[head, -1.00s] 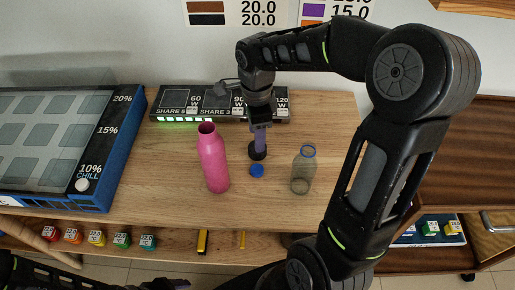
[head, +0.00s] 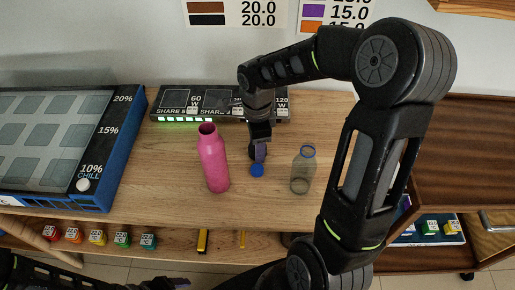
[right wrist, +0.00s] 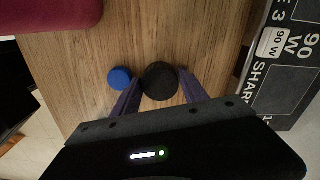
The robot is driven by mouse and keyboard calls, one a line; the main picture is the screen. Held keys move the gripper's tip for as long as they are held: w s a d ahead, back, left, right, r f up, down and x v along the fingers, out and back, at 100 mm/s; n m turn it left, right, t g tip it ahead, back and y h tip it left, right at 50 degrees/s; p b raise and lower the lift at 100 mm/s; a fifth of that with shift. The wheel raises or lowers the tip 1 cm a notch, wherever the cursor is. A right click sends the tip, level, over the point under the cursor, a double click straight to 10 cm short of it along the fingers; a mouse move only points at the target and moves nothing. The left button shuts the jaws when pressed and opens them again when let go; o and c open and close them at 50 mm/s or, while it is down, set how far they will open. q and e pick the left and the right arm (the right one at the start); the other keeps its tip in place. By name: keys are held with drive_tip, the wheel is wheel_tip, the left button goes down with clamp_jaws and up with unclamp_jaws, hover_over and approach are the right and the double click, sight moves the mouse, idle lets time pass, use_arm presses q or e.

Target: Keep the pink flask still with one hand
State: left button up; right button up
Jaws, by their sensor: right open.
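The pink flask (head: 213,160) stands upright on the wooden counter in the head view, its top open. Part of its pink side shows at the upper left of the right wrist view (right wrist: 62,12). My right gripper (head: 260,155) is to the right of the flask, apart from it. Its fingers are open, one on each side of a round black cap (right wrist: 160,82) on the counter. My left gripper (head: 178,283) shows only in part at the bottom edge of the head view, well below the flask; its jaws cannot be made out.
A blue cap (head: 257,170) lies beside the black one. A clear bottle with a blue rim (head: 302,172) stands to the right. A black power strip (head: 180,105) runs along the back. A blue-sided panel box (head: 112,150) is at left. Small coloured blocks sit on the lower shelf.

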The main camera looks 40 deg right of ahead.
drive_tip(key=c, duration=0.9)
drive_tip(key=shift+c, duration=0.2)
wheel_tip(320, 180, up, 10)
idle(0.4)
idle(0.4)
